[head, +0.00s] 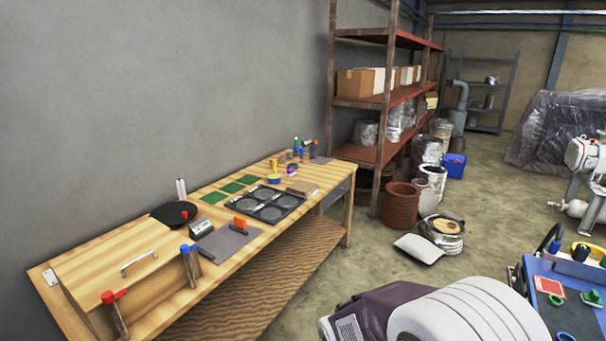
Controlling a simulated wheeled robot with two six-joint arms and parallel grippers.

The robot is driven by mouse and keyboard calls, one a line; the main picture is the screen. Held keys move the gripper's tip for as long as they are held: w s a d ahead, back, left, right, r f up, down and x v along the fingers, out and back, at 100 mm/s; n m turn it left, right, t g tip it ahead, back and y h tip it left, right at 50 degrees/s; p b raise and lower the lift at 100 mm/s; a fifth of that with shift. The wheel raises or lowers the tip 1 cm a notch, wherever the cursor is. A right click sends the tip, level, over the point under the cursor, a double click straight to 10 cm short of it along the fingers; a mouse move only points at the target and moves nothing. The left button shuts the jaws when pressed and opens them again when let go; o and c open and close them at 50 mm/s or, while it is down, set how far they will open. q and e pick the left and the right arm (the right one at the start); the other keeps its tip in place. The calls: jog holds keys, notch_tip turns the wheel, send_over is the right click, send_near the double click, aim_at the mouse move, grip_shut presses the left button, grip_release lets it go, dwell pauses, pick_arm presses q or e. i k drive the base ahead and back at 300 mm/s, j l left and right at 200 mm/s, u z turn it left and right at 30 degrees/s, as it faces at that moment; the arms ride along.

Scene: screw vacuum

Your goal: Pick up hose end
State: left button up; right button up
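Neither of my grippers shows in the head view. I cannot pick out the hose end with certainty. A black curved piece (549,238) that looks like a hose or handle rises at the left edge of a blue surface (571,322) at the lower right. A yellow and black part (586,252) lies near it. A white ribbed, rounded body (470,312) with a dark purple-grey part (378,309) fills the bottom middle and is cut off by the frame edge.
A wooden workbench (312,202) along the left wall holds a black pan (174,213), a dark tray with round wells (266,203) and tools. Red-brown shelves (372,104) with boxes stand behind. Floor between is clear.

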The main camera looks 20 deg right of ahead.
aim_at(556, 244)
jog(key=i+l+z, duration=0.25)
jog(key=z, duration=0.15)
jog(key=i+l+z, duration=0.1)
jog(key=i+z, duration=0.7)
jog(key=i+j+z, duration=0.1)
jog(key=i+z, duration=0.35)
jog(key=k, duration=0.1)
